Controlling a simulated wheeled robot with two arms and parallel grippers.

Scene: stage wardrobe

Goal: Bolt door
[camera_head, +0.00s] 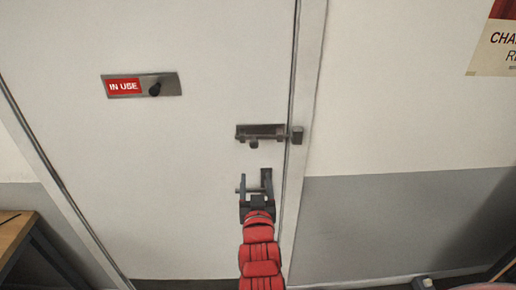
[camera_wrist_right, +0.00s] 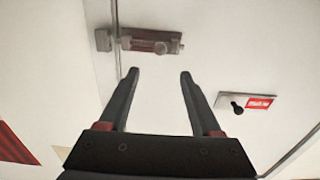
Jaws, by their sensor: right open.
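The white door (camera_head: 190,200) appears closed against its frame. A grey metal bolt (camera_head: 268,130) is mounted near the door's right edge, with a small knob (camera_head: 253,143) hanging below it. A dark keeper (camera_head: 297,135) sits on the frame beside it. I cannot tell whether the bar reaches into the keeper. My right gripper (camera_head: 254,180) is open and empty, just below the bolt and apart from it. In the right wrist view, the gripper (camera_wrist_right: 159,72) points toward the bolt (camera_wrist_right: 135,41), whose knob (camera_wrist_right: 161,47) lines up between the fingers. My left gripper is not in view.
A plate with a red "IN USE" sign (camera_head: 123,86) and a black knob (camera_head: 155,89) is on the door, upper left. A wooden table (camera_head: 14,232) stands at lower left. A poster (camera_head: 494,45) hangs on the right wall. The door around the gripper is mostly bare.

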